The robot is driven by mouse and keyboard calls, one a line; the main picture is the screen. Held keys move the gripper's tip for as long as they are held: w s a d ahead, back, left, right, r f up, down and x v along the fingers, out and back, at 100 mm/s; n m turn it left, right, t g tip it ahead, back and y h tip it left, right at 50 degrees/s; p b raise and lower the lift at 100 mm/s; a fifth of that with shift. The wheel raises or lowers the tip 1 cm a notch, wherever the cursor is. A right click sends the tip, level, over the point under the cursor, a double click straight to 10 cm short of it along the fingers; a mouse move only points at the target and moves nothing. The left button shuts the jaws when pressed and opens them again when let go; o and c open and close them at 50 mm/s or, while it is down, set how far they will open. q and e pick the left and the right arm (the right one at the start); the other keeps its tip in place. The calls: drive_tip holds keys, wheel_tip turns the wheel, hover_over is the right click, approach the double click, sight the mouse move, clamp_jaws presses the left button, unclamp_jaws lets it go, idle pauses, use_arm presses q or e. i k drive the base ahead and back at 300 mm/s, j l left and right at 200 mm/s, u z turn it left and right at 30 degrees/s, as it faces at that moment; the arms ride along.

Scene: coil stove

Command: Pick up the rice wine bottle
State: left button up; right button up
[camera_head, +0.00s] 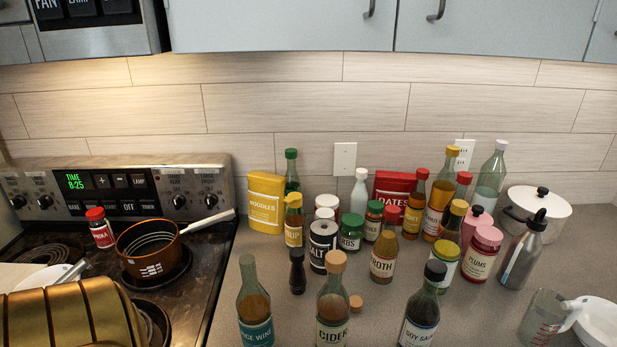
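The rice wine bottle (254,308) stands upright on the grey counter at the front, just right of the stove. It is clear glass with an amber-brown lower part and a teal label that reads "ICE WINE" in part; its base is cut off by the bottom edge of the picture. A cider bottle (332,305) with a tan cap stands to its right, with a gap between them. Neither of my grippers shows in the head view.
A stove (205,290) with a brown pan (150,262), a red-capped jar (100,230) and a large ribbed golden object (75,320) lies left. Crowded bottles and jars stand behind; a soy sauce bottle (420,312) and measuring cup (543,315) are right. Cabinets (280,25) hang above.

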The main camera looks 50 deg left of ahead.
sight(253, 302)
drive_tip(key=u, duration=1.85)
